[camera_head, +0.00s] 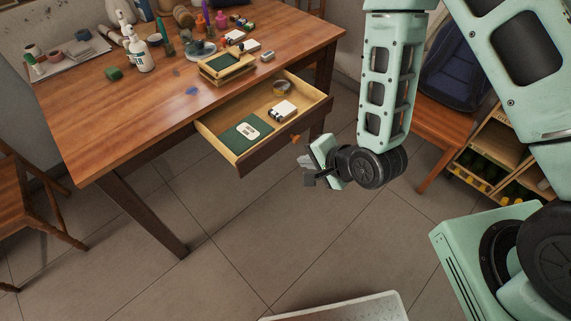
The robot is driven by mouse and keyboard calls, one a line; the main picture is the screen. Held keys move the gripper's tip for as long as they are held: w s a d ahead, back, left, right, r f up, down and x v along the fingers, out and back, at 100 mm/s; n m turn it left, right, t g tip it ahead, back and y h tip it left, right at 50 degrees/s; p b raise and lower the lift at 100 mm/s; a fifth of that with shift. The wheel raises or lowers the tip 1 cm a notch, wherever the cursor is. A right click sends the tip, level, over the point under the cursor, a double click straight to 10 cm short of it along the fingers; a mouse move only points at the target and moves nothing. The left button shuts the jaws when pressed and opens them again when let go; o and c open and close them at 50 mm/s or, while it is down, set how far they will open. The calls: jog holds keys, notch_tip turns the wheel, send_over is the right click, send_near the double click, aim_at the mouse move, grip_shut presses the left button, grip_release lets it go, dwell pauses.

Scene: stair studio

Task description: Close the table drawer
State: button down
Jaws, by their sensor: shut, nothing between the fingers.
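The wooden table (100,105) stands at the upper left. Its drawer (235,158) is pulled out toward the front right, with its inside in view. A green notebook with a white label (238,134), a small white-topped box (285,110) and a small round item (282,89) lie in the drawer. An orange-brown knob (296,139) is on the drawer's front. My gripper (306,171) is a short way in front of the drawer front, to the right of and below the knob. It is shut and looks apart from the drawer.
Bottles (142,55), a small wooden tray (226,72) and other items stand on the tabletop. A chair (25,205) is at the left. Another chair (436,122) with a dark blue bag and a wooden bottle rack (482,175) are at the right.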

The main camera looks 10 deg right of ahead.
jog(key=b+x, duration=0.3)
jog(key=x, duration=0.1)
jog(key=r+b+x, duration=0.1)
jog(key=b+x, duration=0.2)
jog(key=x, duration=0.1)
jog(key=w+b+x, duration=0.1)
jog(key=b+x, duration=0.3)
jog(key=shift+w+a+r, duration=0.1)
jog(key=shift+a+r, duration=0.1)
jog(key=shift+a, duration=0.2)
jog(key=shift+w+a, duration=0.3)
jog(key=shift+w, duration=0.15)
